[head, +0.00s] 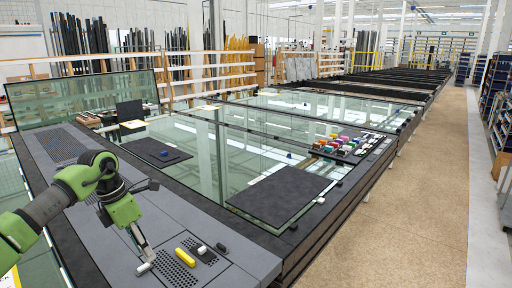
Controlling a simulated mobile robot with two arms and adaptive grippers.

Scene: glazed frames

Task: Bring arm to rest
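My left arm, green and grey, reaches in from the left over the grey worktop (110,240). My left gripper (147,256) points down close to the worktop near its front part. A small white piece (144,269) lies at its fingertips. I cannot tell whether the fingers hold it or only stand beside it. A yellow rounded piece (185,257) lies just right of the gripper, with a white piece (202,250) and a black piece (221,248) further right. My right gripper is not in view.
Black mats (280,195) and (155,152) lie on the large glass panes (220,155). Several coloured blocks (345,145) stand at the table's right side. An upright glass pane (80,98) rises behind my arm. The aisle floor (420,200) on the right is clear.

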